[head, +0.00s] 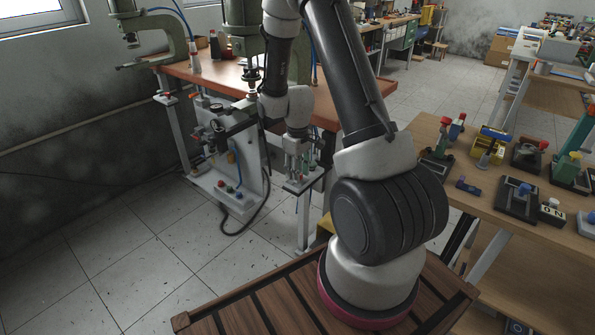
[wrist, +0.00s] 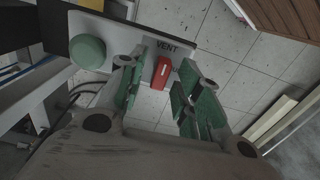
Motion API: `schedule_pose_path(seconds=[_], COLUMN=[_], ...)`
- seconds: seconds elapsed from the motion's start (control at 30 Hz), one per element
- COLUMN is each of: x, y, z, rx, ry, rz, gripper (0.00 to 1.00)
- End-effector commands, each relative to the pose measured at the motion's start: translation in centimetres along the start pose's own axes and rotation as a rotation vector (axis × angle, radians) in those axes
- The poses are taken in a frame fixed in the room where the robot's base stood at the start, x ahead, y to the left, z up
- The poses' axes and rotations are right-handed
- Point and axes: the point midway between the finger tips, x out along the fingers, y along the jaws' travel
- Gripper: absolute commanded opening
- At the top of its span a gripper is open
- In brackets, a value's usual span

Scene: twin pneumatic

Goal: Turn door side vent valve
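In the wrist view, a red valve handle (wrist: 161,73) sits on a pale panel (wrist: 140,32) beside the printed word VENT. My gripper (wrist: 158,92) has its two green-padded fingers spread, one on each side of the red handle. Gaps show between the handle and both fingers, and I see no contact. In the head view, my wrist hangs down by the right end of the pneumatic stand, over a small plate (head: 302,182). The red handle is too small to make out there.
A round green knob (wrist: 88,51) is left of the gripper on the same panel. The pneumatic stand (head: 225,185) has a white base with coloured buttons and a black hose. An orange-topped bench (head: 205,78) stands behind it. A wooden table (head: 480,185) with several devices is at right.

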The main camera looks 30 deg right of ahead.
Motion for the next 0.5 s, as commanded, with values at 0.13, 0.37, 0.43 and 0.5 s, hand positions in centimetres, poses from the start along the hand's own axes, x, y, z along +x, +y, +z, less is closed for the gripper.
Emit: schedule_pose_path(seconds=[0.13, 0.37, 0.43, 0.5], x=[0.0, -0.9, -2.0, -3.5], y=[0.0, 0.0, 0.0, 0.0], z=[0.0, 0.0, -0.1, -0.1], rx=[0.001, 0.001, 0.001, 0.001], ry=[-0.001, 0.001, 0.002, 0.003], rz=[-0.001, 0.0, 0.001, 0.002], gripper=[0.36, 0.36, 0.36, 0.36])
